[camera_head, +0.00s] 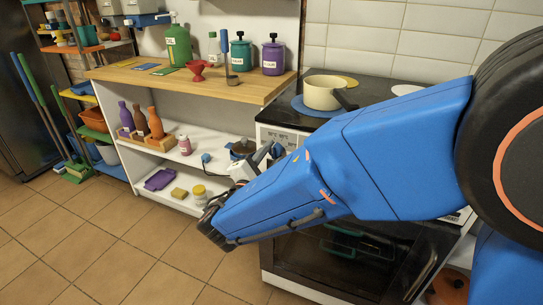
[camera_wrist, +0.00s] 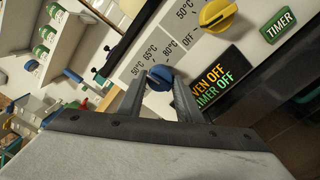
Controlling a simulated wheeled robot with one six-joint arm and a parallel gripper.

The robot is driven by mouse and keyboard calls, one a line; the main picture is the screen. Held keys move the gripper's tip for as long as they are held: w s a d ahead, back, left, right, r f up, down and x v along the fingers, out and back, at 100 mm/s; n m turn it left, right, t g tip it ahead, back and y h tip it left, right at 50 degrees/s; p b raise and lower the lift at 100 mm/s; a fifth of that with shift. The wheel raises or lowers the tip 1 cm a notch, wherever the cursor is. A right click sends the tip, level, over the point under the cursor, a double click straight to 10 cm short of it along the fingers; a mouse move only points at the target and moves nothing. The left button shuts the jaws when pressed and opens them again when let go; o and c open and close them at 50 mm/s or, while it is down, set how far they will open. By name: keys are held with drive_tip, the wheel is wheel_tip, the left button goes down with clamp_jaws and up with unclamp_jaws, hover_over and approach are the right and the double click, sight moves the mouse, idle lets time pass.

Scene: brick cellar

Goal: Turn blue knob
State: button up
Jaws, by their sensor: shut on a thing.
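The blue knob (camera_wrist: 159,77) sits on the white control panel (camera_wrist: 150,45) of the oven, with temperature labels 50°C, 65°C and 80°C printed around it. My gripper (camera_wrist: 160,82) has one finger on each side of the knob and is shut on it. The pointer of the knob cannot be made out. In the head view my gripper (camera_head: 268,153) is at the left part of the oven front. The blue knob is hidden there behind my gripper and arm.
A yellow knob (camera_wrist: 217,15) and a green TIMER button (camera_wrist: 279,27) are on the same panel. A display (camera_wrist: 216,82) reads oven off and timer off. A cream pot (camera_head: 324,93) stands on the stove. Shelves (camera_head: 160,180) with bottles stand left; the tiled floor is open.

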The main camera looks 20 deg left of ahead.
drive_tip(key=m, duration=0.4)
drive_tip(key=shift+f+m, duration=0.1)
drive_tip(key=shift+m, duration=0.3)
drive_tip(key=m, duration=0.3)
drive_tip(key=shift+m+h, duration=0.4)
drive_tip(key=m, duration=0.4)
drive_tip(key=shift+m, duration=0.3)
drive_tip(key=shift+m+g, duration=0.3)
drive_tip(key=shift+m, duration=1.6)
drive_tip(key=o, duration=1)
drive_tip(key=shift+r, duration=0.2)
